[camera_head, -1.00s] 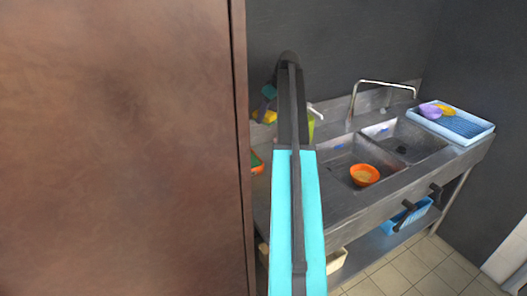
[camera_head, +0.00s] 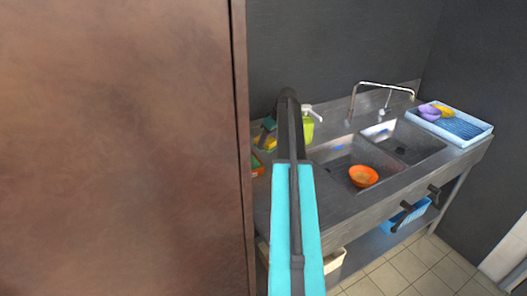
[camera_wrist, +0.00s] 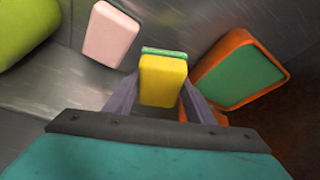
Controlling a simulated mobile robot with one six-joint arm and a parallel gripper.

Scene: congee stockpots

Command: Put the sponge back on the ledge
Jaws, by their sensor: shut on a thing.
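The yellow sponge with a green layer (camera_wrist: 163,80) is between the fingers of my gripper (camera_wrist: 160,92) in the wrist view. The gripper is shut on it. In the head view my gripper (camera_head: 268,127) is low over the left end of the sink unit, and the yellow of the sponge (camera_head: 266,144) shows just below it, partly covered by my arm. The steel back ledge of the sink (camera_head: 335,123) runs along the dark wall. I cannot tell whether the sponge touches the steel.
A green soap bottle (camera_head: 309,127) stands close right of my gripper. An orange-rimmed green item (camera_wrist: 243,75) and a pale pink block (camera_wrist: 111,33) lie near the sponge. Two basins, an orange bowl (camera_head: 363,176) and a blue tray (camera_head: 468,128) are to the right. A brown panel (camera_head: 120,150) blocks the left.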

